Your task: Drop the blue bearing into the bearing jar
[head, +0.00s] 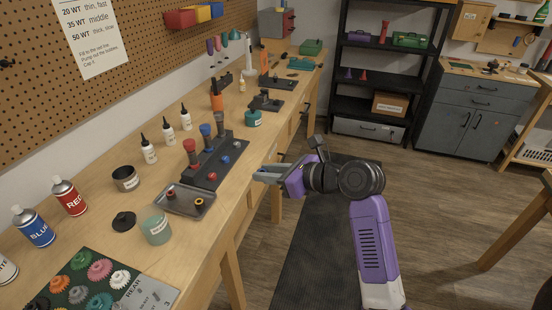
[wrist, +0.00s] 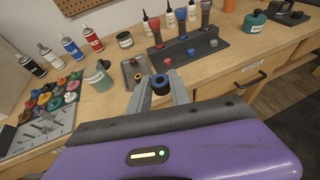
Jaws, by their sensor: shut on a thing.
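In the wrist view, my gripper (wrist: 160,87) is shut on the blue bearing (wrist: 160,82), a small ring with a dark centre. In the head view, my gripper (head: 266,175) is just off the bench's front edge, to the right of the parts tray. A pale green, see-through jar with a white label (head: 156,229) stands near the front edge, left of my gripper; it looks like the bearing jar, though its label is too small to read surely. The jar also shows in the wrist view (wrist: 101,79), left of the held bearing. The jar looks open.
A grey tray (head: 205,207) with red and yellow-orange bearings lies between the jar and my gripper. A black lid (head: 124,221) lies beside the jar. A dark rack (head: 207,176) with red and blue parts stands behind the tray. Gears (head: 99,269) lie on a mat at the near left.

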